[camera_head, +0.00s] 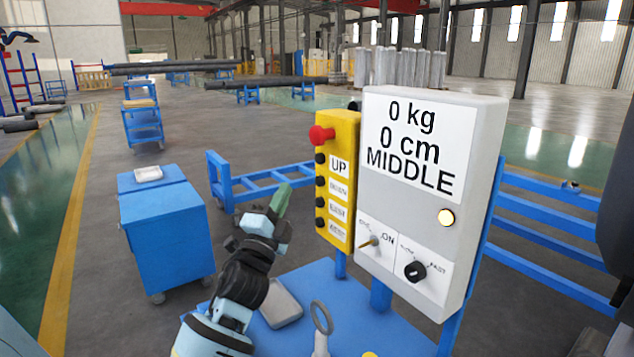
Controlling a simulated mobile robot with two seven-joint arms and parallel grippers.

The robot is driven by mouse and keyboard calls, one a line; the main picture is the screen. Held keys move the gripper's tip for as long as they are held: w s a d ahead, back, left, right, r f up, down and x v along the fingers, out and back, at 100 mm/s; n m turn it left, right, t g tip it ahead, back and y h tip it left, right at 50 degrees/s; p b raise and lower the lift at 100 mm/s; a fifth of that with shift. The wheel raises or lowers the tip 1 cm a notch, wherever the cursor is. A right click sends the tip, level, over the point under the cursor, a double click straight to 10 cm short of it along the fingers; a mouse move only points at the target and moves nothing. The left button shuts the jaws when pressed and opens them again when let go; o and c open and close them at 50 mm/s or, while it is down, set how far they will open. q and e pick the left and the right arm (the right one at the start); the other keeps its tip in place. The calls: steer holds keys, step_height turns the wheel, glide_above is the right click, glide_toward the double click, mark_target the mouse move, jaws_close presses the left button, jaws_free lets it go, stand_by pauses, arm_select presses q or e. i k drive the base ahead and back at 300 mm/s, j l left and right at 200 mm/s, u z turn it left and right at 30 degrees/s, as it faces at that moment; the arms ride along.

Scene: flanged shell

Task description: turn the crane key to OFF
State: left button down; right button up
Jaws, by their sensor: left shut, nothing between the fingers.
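The grey control box (480,150) stands at the centre right, its display reading 0 kg, 0 cm, MIDDLE. The small brass crane key (371,242) sticks out of the lower left of its front, between a label at left, too small to read surely, and ON at right. Its exact angle is hard to tell. My left gripper (281,198) is left of the box and apart from the key, fingers pointing up. It is shut and empty. My right gripper is not in view.
A yellow button panel (345,150) with a red knob (320,135) stands between my left gripper and the box. A black speed dial (415,270) and lit lamp (446,217) share the box front. A blue cart (165,235) stands at left.

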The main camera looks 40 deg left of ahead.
mark_target(374, 240)
steer(key=k+l, duration=0.25)
steer(key=k, duration=0.25)
steer(key=k+l, duration=0.2)
steer(key=k, duration=0.25)
